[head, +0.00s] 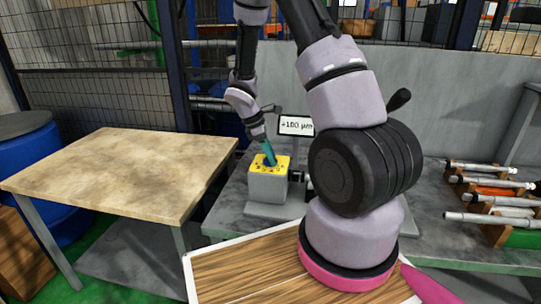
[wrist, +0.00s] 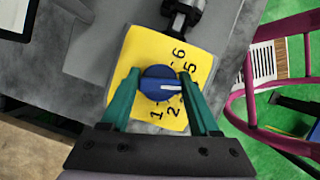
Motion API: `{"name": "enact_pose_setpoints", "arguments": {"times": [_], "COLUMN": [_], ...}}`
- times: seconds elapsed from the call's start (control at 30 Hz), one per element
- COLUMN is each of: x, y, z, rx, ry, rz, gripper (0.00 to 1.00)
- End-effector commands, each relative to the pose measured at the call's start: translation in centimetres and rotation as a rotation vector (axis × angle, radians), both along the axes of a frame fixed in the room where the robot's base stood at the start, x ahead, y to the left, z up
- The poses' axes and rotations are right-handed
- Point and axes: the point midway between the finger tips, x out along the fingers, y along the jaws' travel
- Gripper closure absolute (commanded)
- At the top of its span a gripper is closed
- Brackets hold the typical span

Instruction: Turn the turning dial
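The turning dial (wrist: 160,84) is a round blue knob on a yellow plate (wrist: 140,50) with black numbers. Its white mark points right, towards my right finger. The numbers 1, 2, 5 and 6 show; the finger hides part of the scale. My gripper (wrist: 160,80) has its two teal fingers on either side of the dial, with the tips close against its edges. I cannot tell whether they press on it. In the head view my gripper (head: 268,152) reaches down to the yellow top (head: 256,167) of a grey block; the dial itself is hard to make out there.
A sign reading +100 µm (head: 296,126) stands just behind the block. A wooden table (head: 120,170) is at the left. Measuring rods (head: 495,184) lie on racks at the right. A magenta curved frame (wrist: 240,95) is close on the right in the wrist view.

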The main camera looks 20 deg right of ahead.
Motion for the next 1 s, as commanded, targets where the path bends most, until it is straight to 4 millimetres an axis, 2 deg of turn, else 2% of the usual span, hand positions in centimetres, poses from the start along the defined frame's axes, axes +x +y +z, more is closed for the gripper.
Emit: {"name": "enact_pose_setpoints", "arguments": {"times": [0.27,0.7,1.0], "x": [0.08,0.06,0.04], "y": [0.01,0.00,0.05], "z": [0.02,0.03,0.04], "rx": [0.001,0.001,0.000], "ry": [-0.001,-0.001,-0.002], "rz": [-0.062,-0.350,-0.487], "gripper": [0.94,0.94,0.94]}}
